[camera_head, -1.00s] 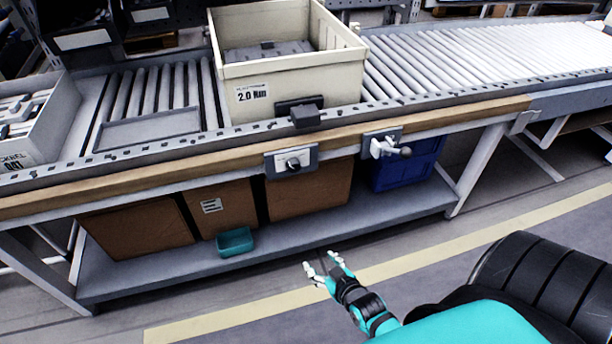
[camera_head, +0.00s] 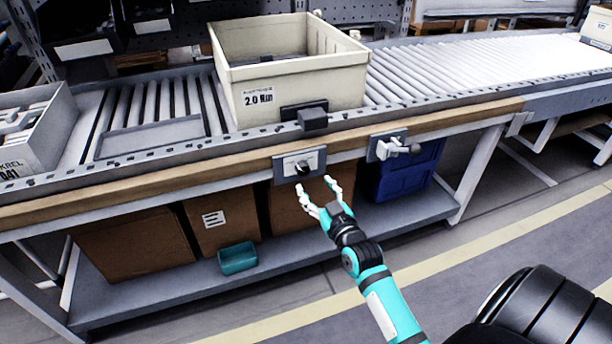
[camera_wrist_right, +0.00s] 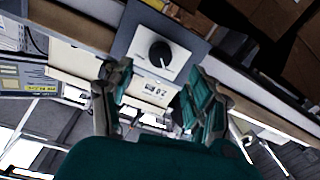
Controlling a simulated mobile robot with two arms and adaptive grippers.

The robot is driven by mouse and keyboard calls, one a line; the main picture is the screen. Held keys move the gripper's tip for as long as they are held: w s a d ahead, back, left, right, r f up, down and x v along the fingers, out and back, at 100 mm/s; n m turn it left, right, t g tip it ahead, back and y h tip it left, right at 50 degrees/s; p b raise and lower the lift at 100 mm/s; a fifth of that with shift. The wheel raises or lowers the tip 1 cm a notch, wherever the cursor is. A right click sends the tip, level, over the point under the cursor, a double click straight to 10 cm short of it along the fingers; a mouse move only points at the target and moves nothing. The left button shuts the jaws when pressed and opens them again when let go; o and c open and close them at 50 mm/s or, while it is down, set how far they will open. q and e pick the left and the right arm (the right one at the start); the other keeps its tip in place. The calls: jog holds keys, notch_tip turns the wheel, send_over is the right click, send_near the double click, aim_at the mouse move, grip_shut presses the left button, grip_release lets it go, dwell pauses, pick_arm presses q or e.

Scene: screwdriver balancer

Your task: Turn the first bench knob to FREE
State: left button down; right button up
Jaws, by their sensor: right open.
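The bench knob (camera_head: 303,167) is a small black dial on a white face in a grey plate on the bench's front rail. In the right wrist view the round black knob (camera_wrist_right: 160,52) shows with a light pointer mark, ahead of the fingers. My right gripper (camera_head: 319,196) is open and empty, just below and in front of the knob plate, apart from it. In the wrist view its fingers (camera_wrist_right: 160,98) are spread to both sides below the knob. The lettering around the knob is too small to read. My left gripper is in neither view.
A second plate with a lever handle (camera_head: 398,148) sits to the right on the same rail. A cream crate (camera_head: 335,92) marked 2.0 stands on the rollers above, behind a dark block (camera_head: 313,119). Cardboard boxes (camera_head: 140,245), a blue bin (camera_head: 405,178) and a teal bin (camera_head: 237,258) are on the lower shelf.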

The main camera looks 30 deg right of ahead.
aim_at(305, 172)
jog(key=w, duration=0.4)
jog(key=w+d+b, duration=0.1)
jog(key=w, duration=0.1)
jog(key=shift+w+d, duration=0.1)
jog(key=shift+w, duration=0.25)
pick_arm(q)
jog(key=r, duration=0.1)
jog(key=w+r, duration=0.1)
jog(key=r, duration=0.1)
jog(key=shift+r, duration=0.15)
pick_arm(e)
jog(key=c, duration=1.1)
jog(key=shift+c, duration=0.2)
